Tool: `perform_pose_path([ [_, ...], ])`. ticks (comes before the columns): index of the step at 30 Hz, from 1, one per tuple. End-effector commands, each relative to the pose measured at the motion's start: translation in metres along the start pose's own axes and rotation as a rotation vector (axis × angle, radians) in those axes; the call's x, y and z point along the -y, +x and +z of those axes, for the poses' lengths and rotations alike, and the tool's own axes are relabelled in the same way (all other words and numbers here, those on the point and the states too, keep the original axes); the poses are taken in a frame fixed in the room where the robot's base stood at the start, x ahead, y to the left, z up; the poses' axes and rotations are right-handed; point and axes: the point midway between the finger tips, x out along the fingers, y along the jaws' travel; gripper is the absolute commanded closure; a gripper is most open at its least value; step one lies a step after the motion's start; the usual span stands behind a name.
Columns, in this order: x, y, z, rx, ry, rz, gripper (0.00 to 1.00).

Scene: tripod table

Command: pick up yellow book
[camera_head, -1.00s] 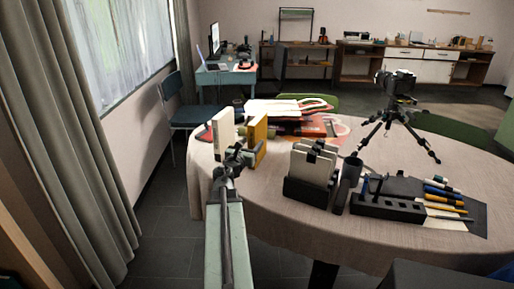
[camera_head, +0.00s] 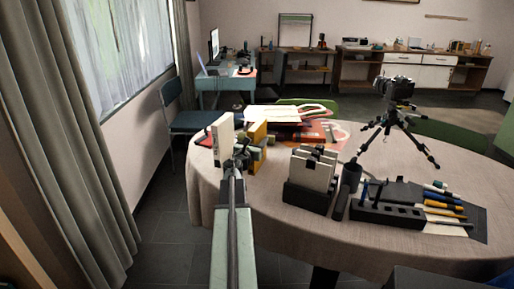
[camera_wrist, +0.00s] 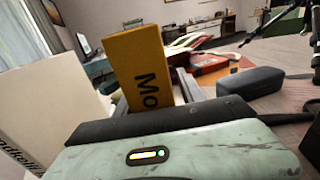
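The yellow book (camera_head: 257,131) stands upright near the left edge of the round table, just right of a white book (camera_head: 223,138). My gripper (camera_head: 254,151) is at the near side of the yellow book and hides its lower part. In the wrist view the yellow book (camera_wrist: 140,62) stands straight ahead, with black letters on its spine. My gripper (camera_wrist: 155,98) is open there, one finger at each side of the book's lower part. I cannot tell how deep the book sits between the fingers.
The white book (camera_wrist: 45,105) stands close on the left in the wrist view. A dark case-like object (camera_wrist: 248,82) is on the right. A file holder (camera_head: 308,192), a pen holder (camera_head: 388,211) and a camera tripod (camera_head: 390,125) stand farther right on the table (camera_head: 290,235).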

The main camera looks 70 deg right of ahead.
Motion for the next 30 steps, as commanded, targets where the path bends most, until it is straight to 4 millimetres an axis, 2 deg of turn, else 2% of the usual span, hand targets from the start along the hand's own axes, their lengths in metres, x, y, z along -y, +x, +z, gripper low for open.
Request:
perform_pose_path([
  [1,-0.0002,-0.0002,0.0,0.0,0.0,0.0,0.71],
  [4,-0.0003,-0.0003,0.0,0.0,0.0,0.0,0.98],
  [5,-0.0004,-0.0003,0.0,0.0,0.0,0.0,1.0],
  [30,-0.0014,-0.001,-0.0001,0.0,0.0,0.002,1.0],
])
